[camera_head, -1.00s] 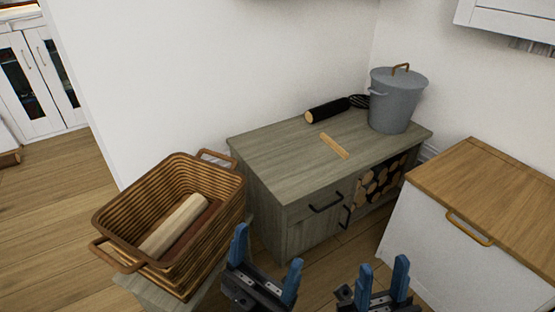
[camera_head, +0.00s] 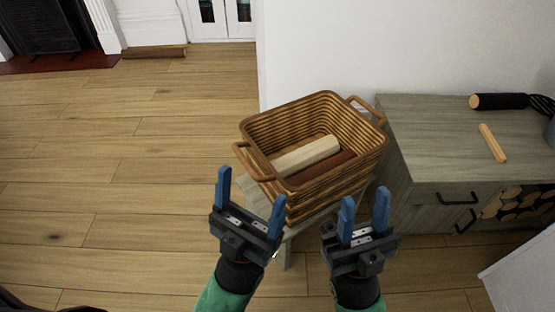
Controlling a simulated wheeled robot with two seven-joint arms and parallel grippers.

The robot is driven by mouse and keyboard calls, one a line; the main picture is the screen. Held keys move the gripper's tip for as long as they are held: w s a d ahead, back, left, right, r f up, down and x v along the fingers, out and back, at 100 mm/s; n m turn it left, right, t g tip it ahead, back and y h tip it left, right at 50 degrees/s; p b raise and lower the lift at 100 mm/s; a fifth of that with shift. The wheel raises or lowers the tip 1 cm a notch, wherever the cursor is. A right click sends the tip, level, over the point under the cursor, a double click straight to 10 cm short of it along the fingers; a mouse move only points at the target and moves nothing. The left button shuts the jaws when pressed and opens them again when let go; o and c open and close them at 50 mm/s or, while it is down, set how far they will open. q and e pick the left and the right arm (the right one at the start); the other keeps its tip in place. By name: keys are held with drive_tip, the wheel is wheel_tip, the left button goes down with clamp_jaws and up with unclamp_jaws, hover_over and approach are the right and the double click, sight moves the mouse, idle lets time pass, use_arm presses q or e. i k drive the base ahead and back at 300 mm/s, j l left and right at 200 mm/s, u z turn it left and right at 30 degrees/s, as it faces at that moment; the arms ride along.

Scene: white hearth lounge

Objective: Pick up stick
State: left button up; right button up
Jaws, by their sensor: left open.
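A short light-wood stick (camera_head: 492,143) lies on top of the grey wooden cabinet (camera_head: 425,147) at the right. A longer brown piece of wood (camera_head: 155,52) lies on the floor by the white wall at the far upper left. I cannot tell which of them is the task's stick. My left gripper (camera_head: 251,201) is open and empty, in front of the wicker basket. My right gripper (camera_head: 364,214) has its blue fingers apart with nothing between them, right of the left one. Both are well away from either piece of wood.
The wicker basket (camera_head: 362,156) holds a pale log (camera_head: 305,157) and a darker brown piece, and stands on a low stand. A black-wrapped log (camera_head: 502,101) lies at the cabinet's back. Open wooden floor (camera_head: 120,185) fills the left.

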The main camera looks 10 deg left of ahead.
sight(494, 145)
drive_tip(key=z, duration=1.2)
